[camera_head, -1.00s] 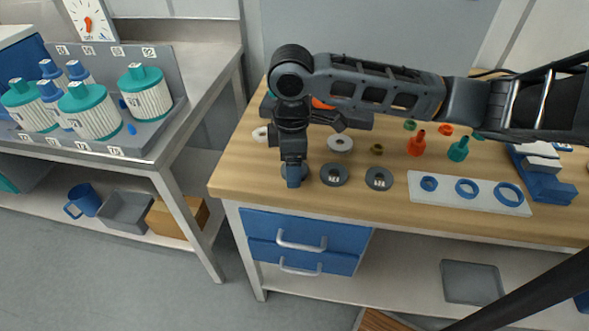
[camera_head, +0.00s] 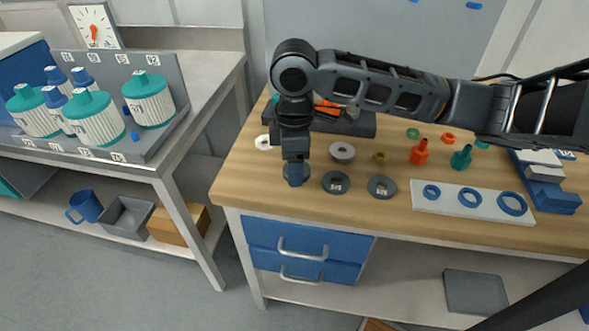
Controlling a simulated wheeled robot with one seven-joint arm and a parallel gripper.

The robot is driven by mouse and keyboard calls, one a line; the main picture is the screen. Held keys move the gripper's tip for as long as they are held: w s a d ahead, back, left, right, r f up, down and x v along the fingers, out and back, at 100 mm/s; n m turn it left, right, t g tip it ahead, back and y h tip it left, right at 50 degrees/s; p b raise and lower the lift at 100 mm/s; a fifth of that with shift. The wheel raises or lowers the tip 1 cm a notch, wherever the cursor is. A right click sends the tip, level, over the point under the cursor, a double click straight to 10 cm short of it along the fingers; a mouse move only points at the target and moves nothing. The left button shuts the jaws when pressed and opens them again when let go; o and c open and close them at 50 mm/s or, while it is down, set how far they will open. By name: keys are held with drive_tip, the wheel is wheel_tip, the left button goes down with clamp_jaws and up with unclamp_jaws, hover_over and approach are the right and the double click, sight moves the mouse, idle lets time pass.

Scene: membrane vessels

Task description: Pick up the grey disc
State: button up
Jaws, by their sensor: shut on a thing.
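My gripper (camera_head: 296,180) points straight down over the front left of the wooden bench. The rest of that disc is hidden behind the fingers. I cannot tell if it is clear of the bench top. Two similar dark grey discs with pale labels lie just to the right, one near (camera_head: 336,190) and one farther right (camera_head: 382,195).
A lighter ring (camera_head: 342,150) and a white ring (camera_head: 263,142) lie behind. Orange (camera_head: 419,153) and teal (camera_head: 461,158) fittings stand to the right. A white plate (camera_head: 440,207) with blue rings lies at front right. The side bench (camera_head: 200,80) at left holds teal-capped vessels.

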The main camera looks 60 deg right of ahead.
drive_tip(key=shift+r, duration=0.8)
drive_tip(key=s+d+r+p, duration=0.1)
drive_tip(key=s+d+r, duration=0.3)
drive_tip(key=s+r, duration=0.7)
drive_tip(key=shift+p, duration=0.3)
